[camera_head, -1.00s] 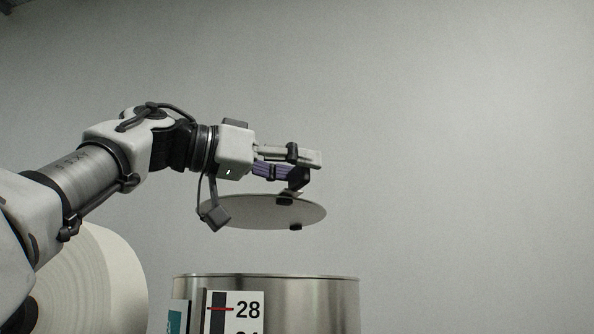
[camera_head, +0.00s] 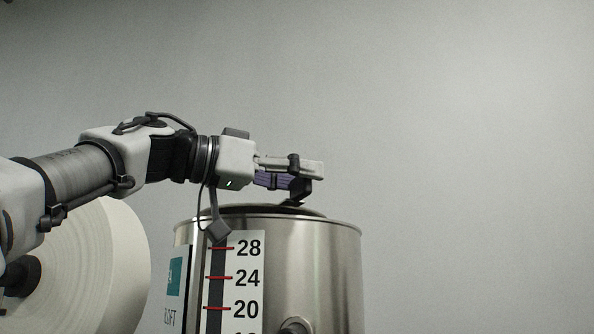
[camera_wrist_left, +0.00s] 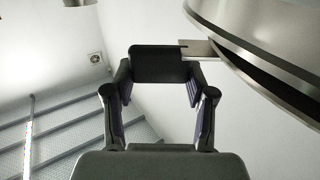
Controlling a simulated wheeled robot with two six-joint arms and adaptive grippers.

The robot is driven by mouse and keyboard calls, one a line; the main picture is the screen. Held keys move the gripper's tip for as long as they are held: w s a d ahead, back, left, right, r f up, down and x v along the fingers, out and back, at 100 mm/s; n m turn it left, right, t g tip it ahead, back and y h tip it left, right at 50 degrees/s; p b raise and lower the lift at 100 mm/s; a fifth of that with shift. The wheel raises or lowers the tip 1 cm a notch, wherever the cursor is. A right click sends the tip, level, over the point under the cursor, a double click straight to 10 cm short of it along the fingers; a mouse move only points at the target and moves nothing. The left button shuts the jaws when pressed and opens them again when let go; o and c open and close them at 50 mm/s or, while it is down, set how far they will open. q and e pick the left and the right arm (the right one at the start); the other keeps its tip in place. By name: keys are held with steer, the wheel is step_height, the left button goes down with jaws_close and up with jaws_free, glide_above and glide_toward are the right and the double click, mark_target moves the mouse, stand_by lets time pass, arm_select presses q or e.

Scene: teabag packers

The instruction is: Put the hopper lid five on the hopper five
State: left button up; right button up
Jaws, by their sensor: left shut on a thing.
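The hopper five (camera_head: 310,265) is a steel drum with a round open rim and a level scale on its front. The hopper lid five (camera_head: 268,210) is a thin round disc at the rim's height, its near part hidden behind the hopper's front wall. Whether it rests on the rim or hangs just above is hard to tell. My left gripper (camera_head: 302,184) is just above the lid, shut on its handle. My right gripper is not in view.
A large white roll (camera_head: 95,265) stands left of the hopper, under my left arm. The scale plate (camera_head: 240,285) is on the hopper's front. The wall behind is bare, and the space right of the hopper is clear.

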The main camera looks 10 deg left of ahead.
arm_select(q)
steer(key=shift+s+f, duration=0.3)
stand_by(0.5)
steer(key=shift+s+f+b, duration=0.15)
steer(key=shift+b, duration=0.2)
steer(key=o, duration=1.5)
